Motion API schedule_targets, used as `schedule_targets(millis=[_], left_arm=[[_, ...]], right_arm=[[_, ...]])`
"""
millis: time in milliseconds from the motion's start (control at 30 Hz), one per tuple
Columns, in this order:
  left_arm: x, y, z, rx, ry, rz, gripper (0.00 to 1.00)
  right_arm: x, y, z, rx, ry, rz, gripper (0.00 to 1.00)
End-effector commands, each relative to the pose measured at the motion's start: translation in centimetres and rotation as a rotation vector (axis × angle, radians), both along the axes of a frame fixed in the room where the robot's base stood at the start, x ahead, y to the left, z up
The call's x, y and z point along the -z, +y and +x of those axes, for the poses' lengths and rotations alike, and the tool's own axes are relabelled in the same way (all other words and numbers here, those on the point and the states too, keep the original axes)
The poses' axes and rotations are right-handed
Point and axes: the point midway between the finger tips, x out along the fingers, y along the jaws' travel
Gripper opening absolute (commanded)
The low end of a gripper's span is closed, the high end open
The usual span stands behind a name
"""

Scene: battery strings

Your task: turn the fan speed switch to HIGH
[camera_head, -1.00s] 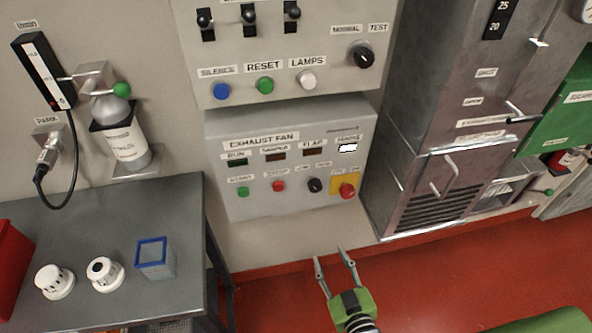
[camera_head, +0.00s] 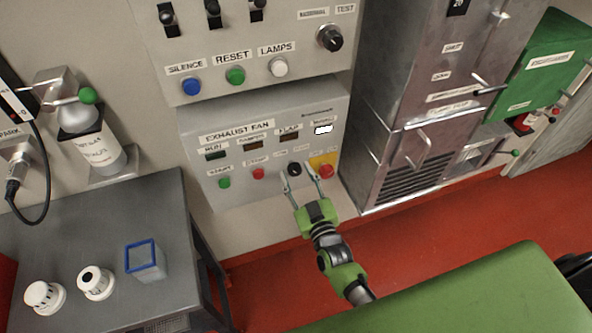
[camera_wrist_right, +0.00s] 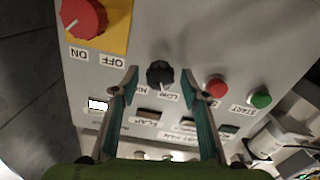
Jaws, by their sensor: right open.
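The fan speed switch (camera_head: 294,169) is a small black knob on the lower row of the grey exhaust fan panel (camera_head: 330,112). In the right wrist view the knob (camera_wrist_right: 159,74) appears upside down, with labels that seem to read LOW and HIGH beside it. My right gripper (camera_head: 302,178) is open and empty, just in front of the panel. Its two fingers (camera_wrist_right: 165,85) stand either side of the knob, with gaps on both sides. Whether the fingertips reach the knob's depth is hard to tell. My left gripper is not in view.
A red rotary switch (camera_head: 325,171) on a yellow plate is close right of the knob. A red button (camera_head: 258,174) and a green button (camera_head: 224,183) are to its left. A grey table (camera_head: 90,222) stands at the left. A green surface (camera_head: 470,290) fills the lower right.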

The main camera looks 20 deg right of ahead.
Motion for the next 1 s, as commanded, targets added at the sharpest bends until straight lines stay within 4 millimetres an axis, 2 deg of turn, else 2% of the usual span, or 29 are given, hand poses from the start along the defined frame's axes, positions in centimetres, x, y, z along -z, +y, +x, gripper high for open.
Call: schedule_targets(millis=[133,433,467,600,1000], left_arm=[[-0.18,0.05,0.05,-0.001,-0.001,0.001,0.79],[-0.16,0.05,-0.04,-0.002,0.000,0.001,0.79],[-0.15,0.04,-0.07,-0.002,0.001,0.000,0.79],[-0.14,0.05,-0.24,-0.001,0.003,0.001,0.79],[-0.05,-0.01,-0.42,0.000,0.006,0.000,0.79]], right_arm=[[-0.04,0.06,1.15,0.000,0.000,0.000,0.41],[0.02,0.06,1.36,0.000,0.000,0.000,0.41],[0.02,0.06,1.35,0.000,0.000,0.000,0.39],[0.01,0.06,1.34,0.000,0.000,0.000,0.03],[0.04,0.05,1.34,0.000,0.001,0.042,0.03]])
